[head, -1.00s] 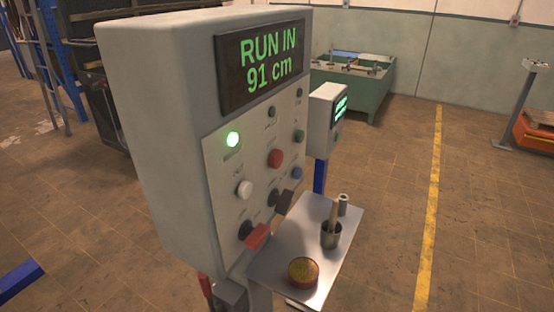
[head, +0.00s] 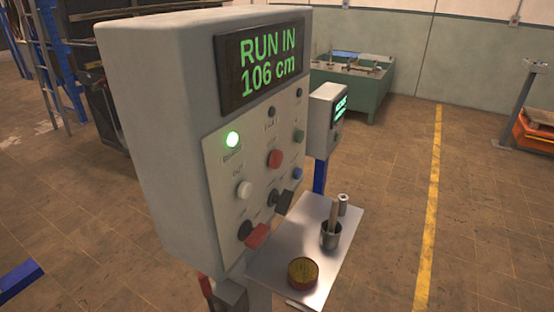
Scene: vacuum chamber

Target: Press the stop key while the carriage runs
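The grey control box (head: 155,130) stands large in the middle of the head view. Its display (head: 268,68) reads "RUN IN 106 cm" in green. The labels are too small to read, so I cannot confirm which is the stop key. I cannot make out the carriage. Neither gripper is in view.
A metal shelf (head: 270,262) juts out, holding a round tin (head: 303,272), a cup with a wooden handle (head: 331,236) and a small cylinder (head: 344,205). A second box (head: 322,120) stands behind.

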